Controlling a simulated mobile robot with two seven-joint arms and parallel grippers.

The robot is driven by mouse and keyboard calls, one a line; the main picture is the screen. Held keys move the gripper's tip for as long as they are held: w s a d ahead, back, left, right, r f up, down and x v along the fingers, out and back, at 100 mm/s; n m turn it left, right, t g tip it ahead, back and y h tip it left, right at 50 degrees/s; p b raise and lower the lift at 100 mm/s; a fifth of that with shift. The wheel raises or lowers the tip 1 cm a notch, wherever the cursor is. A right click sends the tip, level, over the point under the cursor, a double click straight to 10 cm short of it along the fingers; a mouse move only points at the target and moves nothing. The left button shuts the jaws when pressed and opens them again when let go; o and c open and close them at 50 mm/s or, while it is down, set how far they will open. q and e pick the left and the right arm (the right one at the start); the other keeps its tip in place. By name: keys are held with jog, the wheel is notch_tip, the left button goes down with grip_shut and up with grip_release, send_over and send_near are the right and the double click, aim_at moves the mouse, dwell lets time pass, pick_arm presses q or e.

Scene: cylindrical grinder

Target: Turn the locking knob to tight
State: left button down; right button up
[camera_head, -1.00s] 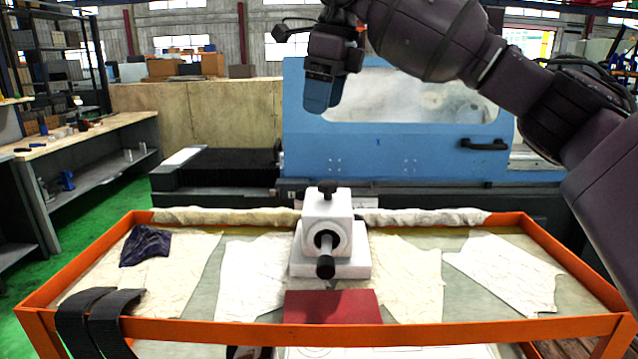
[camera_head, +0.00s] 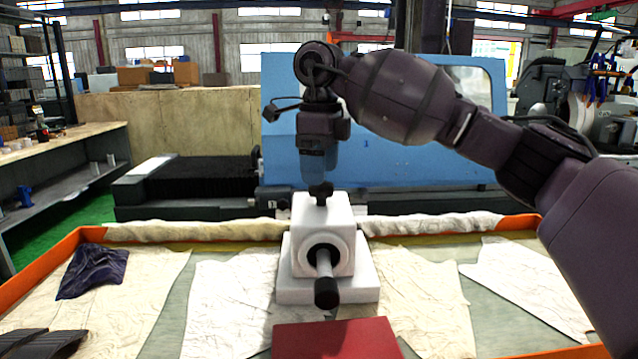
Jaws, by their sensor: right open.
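The locking knob (camera_head: 321,190) is a small black lobed knob on top of the white tailstock-like block (camera_head: 335,240). The block stands upright on a white base in the middle of the orange-rimmed tray. A grey shaft with a black end knob (camera_head: 326,291) sticks out of its front toward me. My right gripper (camera_head: 316,178) points straight down just above the locking knob, with its blue fingers close to the knob's top. The fingers overlap in this view, and I cannot tell whether they touch the knob. The right gripper is open and holds nothing. My left gripper is not in view.
The orange tray rim (camera_head: 40,255) surrounds pale cloths. A dark blue rag (camera_head: 92,271) lies at left, and a red block (camera_head: 336,340) is in front of the white block. The blue grinder (camera_head: 400,160) stands behind. Bare cloth lies on both sides of the block.

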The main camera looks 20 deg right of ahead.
aim_at(321, 194)
jog(key=shift+f, duration=1.4)
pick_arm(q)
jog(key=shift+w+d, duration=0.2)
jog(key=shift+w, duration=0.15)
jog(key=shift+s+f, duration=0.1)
